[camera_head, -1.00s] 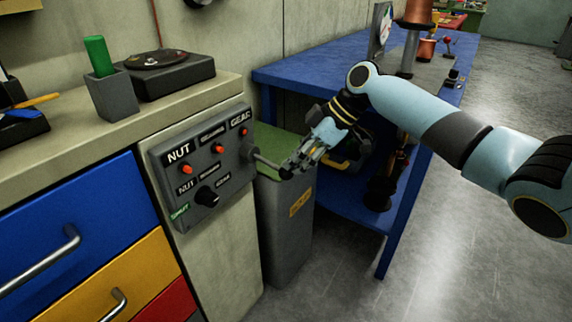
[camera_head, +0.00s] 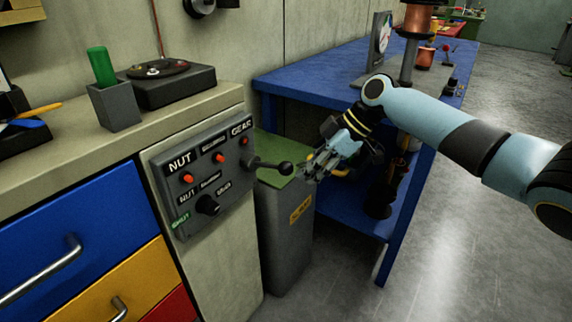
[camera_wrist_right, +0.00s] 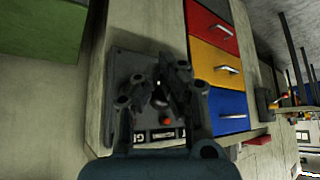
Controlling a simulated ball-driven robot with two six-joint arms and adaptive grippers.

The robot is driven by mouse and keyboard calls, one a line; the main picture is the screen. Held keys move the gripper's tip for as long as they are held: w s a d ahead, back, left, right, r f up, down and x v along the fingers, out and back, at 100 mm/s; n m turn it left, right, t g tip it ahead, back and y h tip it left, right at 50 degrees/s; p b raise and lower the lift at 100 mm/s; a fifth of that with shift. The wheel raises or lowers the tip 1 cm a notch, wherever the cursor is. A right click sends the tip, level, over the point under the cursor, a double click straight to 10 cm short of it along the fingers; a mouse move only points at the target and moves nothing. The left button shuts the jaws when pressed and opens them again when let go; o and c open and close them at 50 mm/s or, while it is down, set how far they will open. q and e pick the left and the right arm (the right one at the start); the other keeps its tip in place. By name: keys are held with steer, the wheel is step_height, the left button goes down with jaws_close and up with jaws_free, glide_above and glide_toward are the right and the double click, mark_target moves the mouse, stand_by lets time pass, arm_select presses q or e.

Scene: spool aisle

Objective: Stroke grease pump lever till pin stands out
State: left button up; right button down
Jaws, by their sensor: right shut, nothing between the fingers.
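A lever (camera_head: 270,164) with a black ball knob sticks out to the right from the grey control panel (camera_head: 180,213), near its "GEAR" label. My right gripper (camera_head: 306,176) is shut and empty, just right of the knob, with a small gap to it in the head view. In the right wrist view my right gripper's fingers (camera_wrist_right: 172,82) are in front of the panel (camera_wrist_right: 125,68) and cover much of it. A dark rounded knob shows partly between and behind them. I cannot make out a pin that stands out. My left gripper is not in view.
A grey bin (camera_head: 285,235) with a green top stands below the lever. A blue bench (camera_head: 300,82) is behind my right arm. Coloured drawers (camera_head: 75,225) are at left.

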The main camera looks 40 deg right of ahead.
steer(key=v, duration=1.1)
steer(key=shift+d+r, duration=0.2)
steer(key=shift+r, duration=0.2)
steer(key=shift+s, duration=0.1)
stand_by(0.8)
